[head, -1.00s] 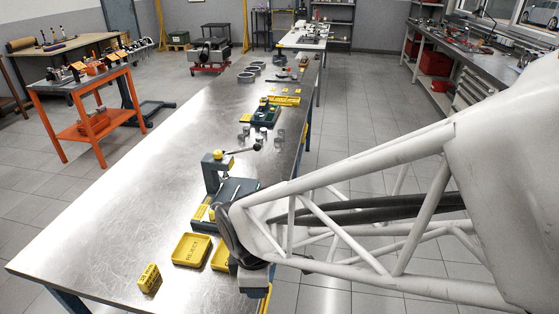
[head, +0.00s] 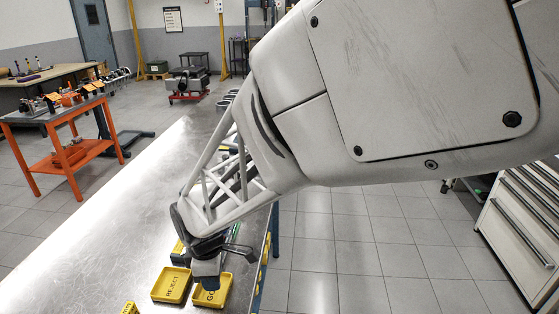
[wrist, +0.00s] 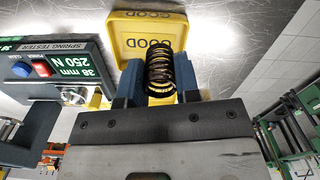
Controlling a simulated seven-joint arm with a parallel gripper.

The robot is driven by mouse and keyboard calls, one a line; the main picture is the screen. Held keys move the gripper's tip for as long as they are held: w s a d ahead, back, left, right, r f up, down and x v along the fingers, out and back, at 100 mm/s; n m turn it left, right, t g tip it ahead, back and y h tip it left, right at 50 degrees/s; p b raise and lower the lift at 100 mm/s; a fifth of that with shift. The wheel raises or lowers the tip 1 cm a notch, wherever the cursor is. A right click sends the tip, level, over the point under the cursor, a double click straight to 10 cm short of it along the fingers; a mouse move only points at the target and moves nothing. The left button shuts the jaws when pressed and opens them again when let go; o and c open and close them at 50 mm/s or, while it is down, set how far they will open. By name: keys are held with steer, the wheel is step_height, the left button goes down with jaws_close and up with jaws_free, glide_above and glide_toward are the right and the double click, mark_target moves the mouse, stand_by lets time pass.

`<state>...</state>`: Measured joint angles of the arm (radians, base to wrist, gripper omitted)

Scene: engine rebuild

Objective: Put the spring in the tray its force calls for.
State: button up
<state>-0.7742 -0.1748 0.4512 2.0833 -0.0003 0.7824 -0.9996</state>
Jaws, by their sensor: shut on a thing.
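My gripper (head: 207,288) is shut on a dark coil spring (wrist: 160,72), which stands out between the two blue fingers in the wrist view. The yellow GOOD tray (wrist: 125,40) lies just beyond the spring in that view. In the head view my gripper is over the GOOD tray (head: 222,300) and hides part of it. I cannot tell the spring's height above the tray. The yellow REJECT tray (head: 171,285) sits just left of it, empty. The spring tester (wrist: 50,88) is at the left in the wrist view, marked 38 mm and 250 N.
A yellow block (head: 130,308) is at the bottom edge of the head view, left of REJECT. The steel bench (head: 110,235) is bare on the left. Its right edge runs close by the GOOD tray. My arm hides much of the bench further back.

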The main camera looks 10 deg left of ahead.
steer(key=shift+w+a, duration=0.7)
steer(key=shift+w, duration=0.05)
steer(key=shift+f, duration=0.1)
steer(key=shift+f, duration=0.1)
steer(key=shift+f, duration=1.65)
steer(key=shift+f, duration=0.15)
steer(key=o, duration=1)
step_height(320, 180, up, 12)
steer(key=shift+r, duration=0.2)
